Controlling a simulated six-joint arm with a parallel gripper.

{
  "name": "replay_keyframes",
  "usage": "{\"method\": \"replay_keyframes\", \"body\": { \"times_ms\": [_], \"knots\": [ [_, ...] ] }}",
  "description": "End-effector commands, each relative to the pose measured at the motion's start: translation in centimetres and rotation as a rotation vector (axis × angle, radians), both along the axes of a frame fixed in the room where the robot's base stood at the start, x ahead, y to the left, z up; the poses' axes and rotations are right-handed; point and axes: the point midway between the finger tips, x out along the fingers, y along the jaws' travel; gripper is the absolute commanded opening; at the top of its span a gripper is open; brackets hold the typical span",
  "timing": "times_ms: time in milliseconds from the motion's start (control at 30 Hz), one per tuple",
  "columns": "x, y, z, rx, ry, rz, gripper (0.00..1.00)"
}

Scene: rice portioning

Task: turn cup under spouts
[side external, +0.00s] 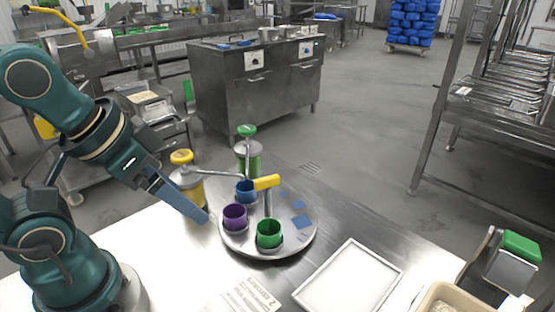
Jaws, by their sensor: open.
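A round metal turntable (290,240) sits on the steel table. On it stand a purple cup (235,217), a green cup (269,234) and a blue cup (245,191). A yellow handle (266,182) rises on a post from the turntable. Behind it stand a dispenser with a yellow lid (181,157) and one with a green lid (247,131); metal spout arms reach from them toward the turntable. My gripper (201,216) is open, its blue fingers pointing down to the right, left of the purple cup. It appears empty. The cups' contents are too small to tell.
A white-edged tray (348,280) lies right of the turntable. Beyond it are a beige bin (440,302) and a metal device with a green top (521,246). A printed sheet (250,296) lies at the front. Blue square marks (303,221) show on the turntable's right side.

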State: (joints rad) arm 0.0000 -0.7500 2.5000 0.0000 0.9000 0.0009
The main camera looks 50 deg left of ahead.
Motion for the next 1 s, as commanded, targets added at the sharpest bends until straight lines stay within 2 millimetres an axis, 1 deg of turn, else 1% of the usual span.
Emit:
{"method": "replay_keyframes", "body": {
  "times_ms": [33,67,100,167,267,400,500,567,667,767,900,1000],
  "knots": [
    [-0.1,0.0,-0.1,0.005,0.005,-0.009,0.66],
    [-0.3,0.0,-0.2,0.009,0.017,-0.018,0.54],
    [-0.3,0.0,0.3,0.018,0.017,-0.034,0.46],
    [0.1,0.0,1.4,0.030,0.010,-0.056,0.46],
    [1.3,0.0,3.4,0.053,0.031,-0.102,0.46],
    [3.9,0.1,5.8,0.083,0.097,-0.170,0.46],
    [6.0,0.2,6.8,0.097,0.150,-0.213,0.46],
    [7.3,0.3,7.1,0.104,0.180,-0.237,0.46],
    [9.6,0.4,7.2,0.111,0.233,-0.272,0.46],
    [11.7,0.5,6.6,0.113,0.286,-0.302,0.46],
    [14.5,0.7,5.0,0.110,0.359,-0.334,0.46],
    [16.0,0.8,3.4,0.104,0.403,-0.344,0.46]
  ]
}}
